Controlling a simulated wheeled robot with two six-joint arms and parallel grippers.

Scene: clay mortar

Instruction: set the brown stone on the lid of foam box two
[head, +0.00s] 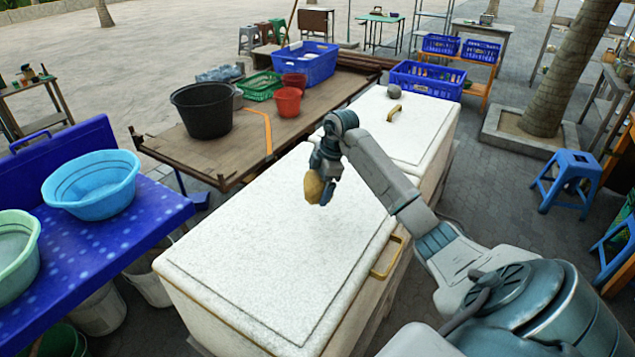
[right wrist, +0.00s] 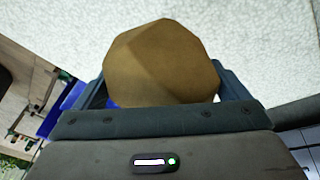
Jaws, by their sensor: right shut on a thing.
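The brown stone (head: 314,187) is held in my right gripper (head: 322,187), above the white lid of the nearer foam box (head: 270,260). In the right wrist view the stone (right wrist: 160,62) fills the space between the two fingers, with white lid surface behind it. I cannot tell how far the stone is above the lid. I see no number on either box. My left gripper is not in view.
A blue table with a blue basin (head: 92,185) and a green basin (head: 14,250) stands at the left. A wooden table behind holds a black tub (head: 205,109), red buckets and baskets. A blue stool (head: 567,180) stands at the right. The nearer lid is clear.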

